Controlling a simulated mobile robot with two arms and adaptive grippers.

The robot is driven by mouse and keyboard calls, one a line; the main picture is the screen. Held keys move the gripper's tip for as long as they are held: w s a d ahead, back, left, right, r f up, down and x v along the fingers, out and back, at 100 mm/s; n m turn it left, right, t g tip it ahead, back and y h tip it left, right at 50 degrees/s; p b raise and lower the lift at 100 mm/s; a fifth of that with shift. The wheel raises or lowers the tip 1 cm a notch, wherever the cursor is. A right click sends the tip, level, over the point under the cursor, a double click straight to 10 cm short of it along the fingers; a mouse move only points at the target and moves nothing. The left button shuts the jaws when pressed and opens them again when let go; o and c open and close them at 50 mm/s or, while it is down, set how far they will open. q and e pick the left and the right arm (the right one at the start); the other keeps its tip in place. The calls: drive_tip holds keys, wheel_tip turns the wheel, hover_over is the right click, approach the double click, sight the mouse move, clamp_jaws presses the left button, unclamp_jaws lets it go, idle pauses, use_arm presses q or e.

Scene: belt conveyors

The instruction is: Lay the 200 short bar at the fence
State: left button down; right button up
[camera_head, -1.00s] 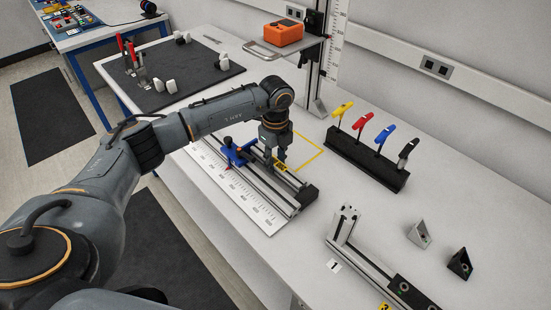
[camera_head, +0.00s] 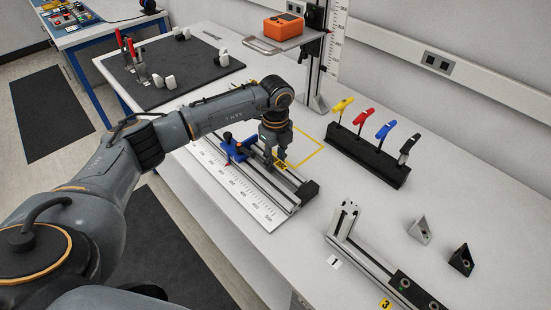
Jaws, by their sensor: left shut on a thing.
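My left gripper (camera_head: 273,150) points down over a measuring rig with metal rails (camera_head: 262,180). It is shut on a short bar, mostly hidden by the fingers and the rails. A yellow label (camera_head: 281,164) shows beside the fingertips. I cannot tell whether the bar touches the rails or the fence. A blue clamp-like stop (camera_head: 237,149) sits on the rig, left of the gripper. A black end block (camera_head: 308,191) closes the rig's near right end. A white ruler plate (camera_head: 243,192) lies along its front side. My right gripper is not in view.
A yellow outlined area (camera_head: 312,155) lies behind the rig. A black rack (camera_head: 365,158) with several coloured-handle tools stands right of it. An aluminium profile fixture (camera_head: 362,258) and two angle brackets (camera_head: 420,230) are at the lower right. An orange device (camera_head: 284,27) sits on a shelf behind.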

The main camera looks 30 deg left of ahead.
sight(276, 161)
use_arm(q)
drive_tip(key=c, duration=1)
unclamp_jaws()
wheel_tip(276, 161, up, 12)
drive_tip(key=shift+r, duration=0.1)
